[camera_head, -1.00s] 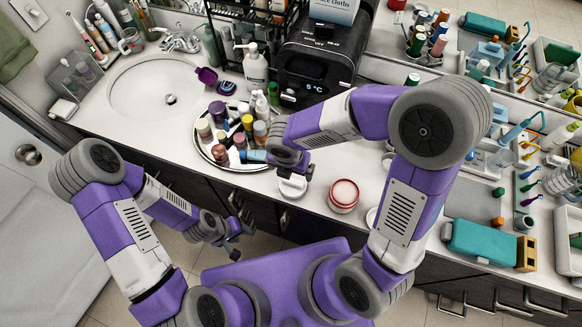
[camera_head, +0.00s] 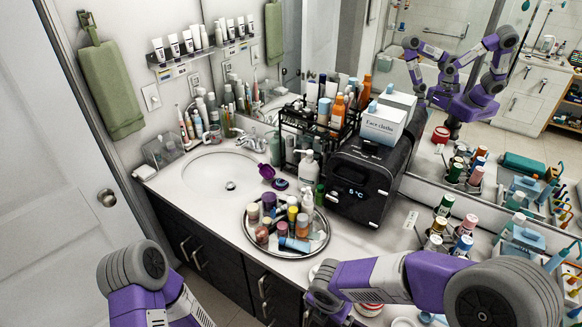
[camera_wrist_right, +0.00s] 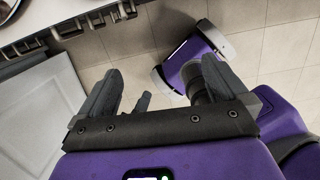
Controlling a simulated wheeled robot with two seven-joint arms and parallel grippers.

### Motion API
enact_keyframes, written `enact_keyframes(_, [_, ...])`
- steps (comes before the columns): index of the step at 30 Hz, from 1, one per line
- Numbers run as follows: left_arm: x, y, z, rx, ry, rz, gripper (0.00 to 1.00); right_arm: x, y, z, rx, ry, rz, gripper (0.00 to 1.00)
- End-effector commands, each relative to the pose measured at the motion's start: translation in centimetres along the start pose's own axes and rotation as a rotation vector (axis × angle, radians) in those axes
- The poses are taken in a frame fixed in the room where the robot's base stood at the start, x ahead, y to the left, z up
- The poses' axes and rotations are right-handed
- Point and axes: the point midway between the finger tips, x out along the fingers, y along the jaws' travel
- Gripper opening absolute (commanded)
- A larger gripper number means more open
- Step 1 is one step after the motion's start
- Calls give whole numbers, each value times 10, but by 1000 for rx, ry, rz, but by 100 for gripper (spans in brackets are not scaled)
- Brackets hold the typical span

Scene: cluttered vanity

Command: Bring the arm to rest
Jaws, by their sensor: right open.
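My right gripper (camera_wrist_right: 158,88) is open in the right wrist view. Its two dark fingers stand wide apart with nothing between them, above the floor. In the head view my right arm (camera_head: 375,280) reaches in from the lower right over the counter's front, and its fingers are hidden or out of frame. My left arm (camera_head: 145,285) shows at the lower left, in front of the cabinet. My left gripper is below the picture's edge.
The counter (camera_head: 225,212) holds a round tray (camera_head: 262,248) of bottles, a black appliance (camera_head: 355,190) and a sink (camera_head: 205,180). A red-rimmed jar (camera_head: 369,309) is partly hidden by my right arm.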

Motion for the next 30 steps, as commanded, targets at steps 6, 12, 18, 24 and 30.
enact_keyframes(6, [9,-3,-1,0,2,0,43,52,-6,-29,379,177,-2,100])
enact_keyframes(12, [18,-7,-1,0,1,0,43,99,-10,-55,850,342,-36,100])
enact_keyframes(18, [32,-12,-2,0,1,0,43,167,-21,-81,1626,504,-157,100])
enact_keyframes(24, [43,-16,-2,0,1,0,43,223,-45,-91,2359,522,-290,100])
enact_keyframes(30, [46,-17,-2,0,1,0,43,244,-60,-92,2670,486,-333,100])
